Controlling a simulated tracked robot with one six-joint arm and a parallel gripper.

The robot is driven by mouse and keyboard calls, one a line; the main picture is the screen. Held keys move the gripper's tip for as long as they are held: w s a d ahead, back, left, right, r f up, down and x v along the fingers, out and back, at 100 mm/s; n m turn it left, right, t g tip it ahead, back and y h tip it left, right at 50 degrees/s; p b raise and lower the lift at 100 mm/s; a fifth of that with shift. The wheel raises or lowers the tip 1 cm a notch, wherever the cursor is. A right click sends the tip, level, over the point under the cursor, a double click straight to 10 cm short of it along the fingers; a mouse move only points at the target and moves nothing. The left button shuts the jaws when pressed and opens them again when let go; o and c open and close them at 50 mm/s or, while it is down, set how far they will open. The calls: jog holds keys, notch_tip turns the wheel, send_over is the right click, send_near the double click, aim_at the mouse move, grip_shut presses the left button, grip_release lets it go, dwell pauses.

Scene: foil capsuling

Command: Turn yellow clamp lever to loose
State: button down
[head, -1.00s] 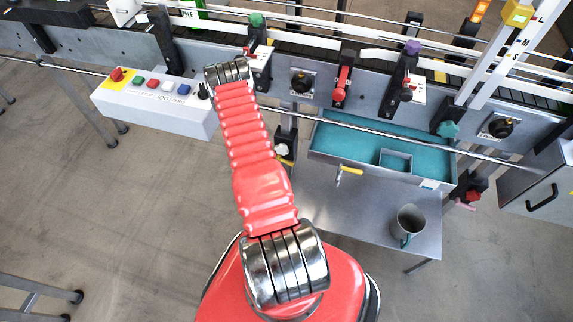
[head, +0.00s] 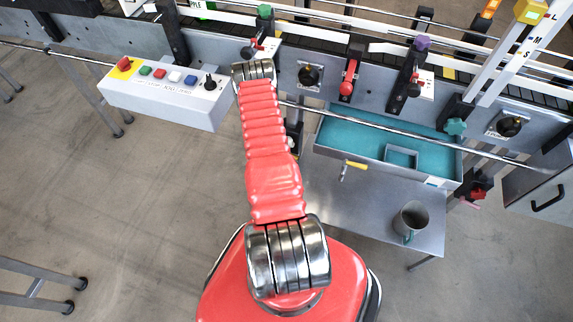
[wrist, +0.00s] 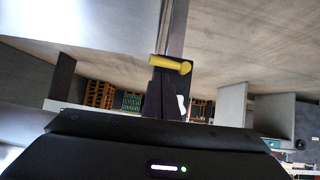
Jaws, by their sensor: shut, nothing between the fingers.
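The yellow clamp lever (wrist: 170,64) shows in the wrist view as a short bar lying nearly crosswise at the top of a dark clamp (wrist: 163,95). A white knob sits at the clamp's right side. My gripper (wrist: 160,128) fills the bottom of the wrist view as a dark body, shut and empty. It appears apart from the lever, which is ahead of it and slightly right of centre. In the head view my red arm hides the gripper and most of this clamp.
In the head view, a control box (head: 165,98) stands left of my arm. A teal tray (head: 345,135), a yellow-handled valve (head: 355,165) and a grey mug (head: 410,220) are to the right. A steel rail (head: 400,135) runs along the conveyor front.

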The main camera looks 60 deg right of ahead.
jog(key=x, duration=0.4)
jog(key=shift+d+f, duration=0.1)
jog(key=shift+d, duration=0.05)
